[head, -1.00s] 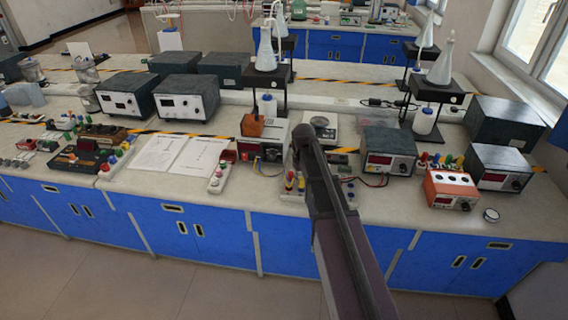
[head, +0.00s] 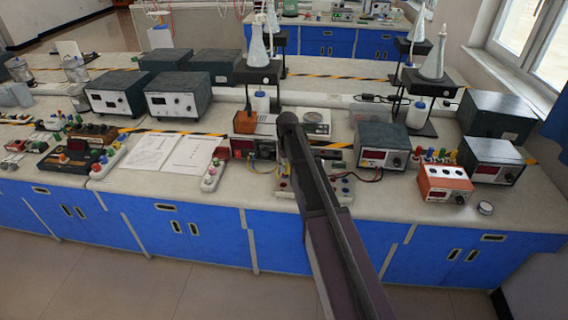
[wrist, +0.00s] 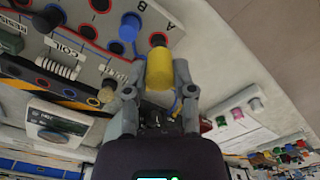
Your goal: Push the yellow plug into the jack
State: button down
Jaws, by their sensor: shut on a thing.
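The yellow plug (wrist: 160,70) is between the two fingers of my gripper (wrist: 159,88) in the wrist view, and they are shut on it. Its far end is at the edge of a grey circuit board (wrist: 62,22) marked COIL, A and B. A red-ringed jack (wrist: 158,39) shows just beyond the plug; I cannot tell whether the plug's tip is in it. A blue plug (wrist: 130,26) stands close beside it, to the left. In the head view the board (head: 341,190) is partly hidden by my arm, and the yellow plug and the fingertips are hidden.
Behind the board stand a red-fronted power supply (head: 242,148) with wires and a grey meter (head: 382,146). An orange meter (head: 444,183) is at the right. Open papers (head: 170,152) lie at the left. The bench's front strip is mostly clear.

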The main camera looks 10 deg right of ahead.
jog(key=w, duration=0.1)
jog(key=w+a+n, duration=0.1)
jog(key=w, duration=0.1)
jog(key=shift+f, duration=0.2)
jog(key=shift+f, duration=0.15)
jog(key=shift+f+b, duration=3)
jog(key=shift+b, duration=0.3)
jog(key=shift+f, duration=0.15)
jog(key=shift+d+f+b, duration=0.1)
jog(key=shift+f+b, duration=0.95)
jog(key=shift+b, duration=0.1)
dwell(1.2)
jog(key=shift+c, duration=1.9)
grip_release()
